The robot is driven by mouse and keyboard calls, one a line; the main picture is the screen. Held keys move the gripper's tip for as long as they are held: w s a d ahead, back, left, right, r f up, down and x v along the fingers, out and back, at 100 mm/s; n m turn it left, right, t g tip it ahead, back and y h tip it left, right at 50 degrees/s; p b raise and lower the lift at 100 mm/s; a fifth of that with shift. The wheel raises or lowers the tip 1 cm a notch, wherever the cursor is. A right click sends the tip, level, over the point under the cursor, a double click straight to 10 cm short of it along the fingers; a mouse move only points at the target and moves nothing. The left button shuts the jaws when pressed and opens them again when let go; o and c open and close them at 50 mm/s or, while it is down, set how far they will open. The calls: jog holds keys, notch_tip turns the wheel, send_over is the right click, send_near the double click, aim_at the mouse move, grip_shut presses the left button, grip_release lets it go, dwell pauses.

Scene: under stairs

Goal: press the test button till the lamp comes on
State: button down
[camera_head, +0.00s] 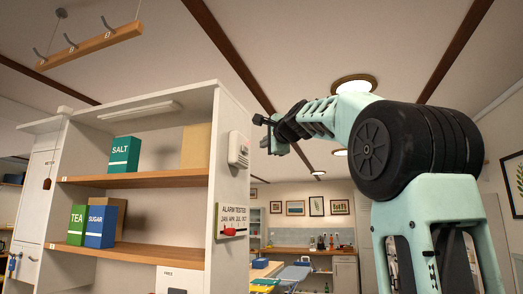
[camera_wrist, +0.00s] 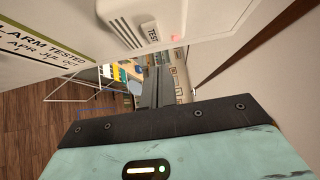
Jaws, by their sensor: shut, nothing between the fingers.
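The white alarm box (camera_head: 238,149) is fixed to the side panel of the shelf unit. In the wrist view the alarm (camera_wrist: 122,24) shows at the top, with slots and a small pale button marked TEST (camera_wrist: 152,32). A small reddish glow (camera_wrist: 176,37), which looks like the lamp, shows beside the button. My gripper (camera_head: 264,134) is just right of the alarm in the head view. In the wrist view my gripper's fingers (camera_wrist: 154,72) are together and empty, their tips below the button in the picture. I see no clear contact with the button.
The shelf unit's side panel (camera_head: 226,108) carries an alarm-tested card (camera_head: 234,209) below the alarm. Salt (camera_head: 124,155), tea (camera_head: 77,226) and sugar (camera_head: 101,226) boxes stand on its shelves. A hook rail (camera_head: 90,46) hangs above. A counter (camera_head: 312,251) stands far behind.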

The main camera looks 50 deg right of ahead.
jog(key=b+v, duration=0.2)
jog(key=v, duration=0.5)
jog(key=shift+d, duration=0.2)
jog(key=w+a+f+n+g+y+b, duration=0.1)
jog(key=w+a+f+n+g+y, duration=0.2)
jog(key=a+f, duration=0.6)
jog(key=w+a+f+n+y+b, duration=0.15)
jog(key=w+a+f+n, duration=0.35)
jog(key=f, duration=0.6)
jog(key=w+a+f+n+g+y+b, duration=0.1)
jog(key=w+a+f+n+g+y, duration=0.2)
jog(key=a+f, duration=0.65)
jog(key=s+a+f+n+g+y+b, duration=0.15)
jog(key=s+a+f+n, duration=0.25)
jog(key=a+f, duration=0.4)
jog(key=s+a+f+n+g, duration=0.3)
jog(key=s+a+f, duration=0.2)
jog(key=f, duration=0.5)
jog(key=s+a+f+n+g+y+b, duration=0.15)
jog(key=s+a+f+n, duration=0.25)
jog(key=a+f, duration=0.4)
jog(key=s+f+n+g+h+b, duration=0.1)
jog(key=s+f+n+g+h, duration=0.2)
jog(key=s+f+n, duration=0.5)
jog(key=s+f+g, duration=0.1)
jog(key=s+f, duration=0.6)
jog(key=s, duration=0.3)
jog(key=shift+s+d+g, duration=0.2)
jog(key=shift+d+g, duration=0.1)
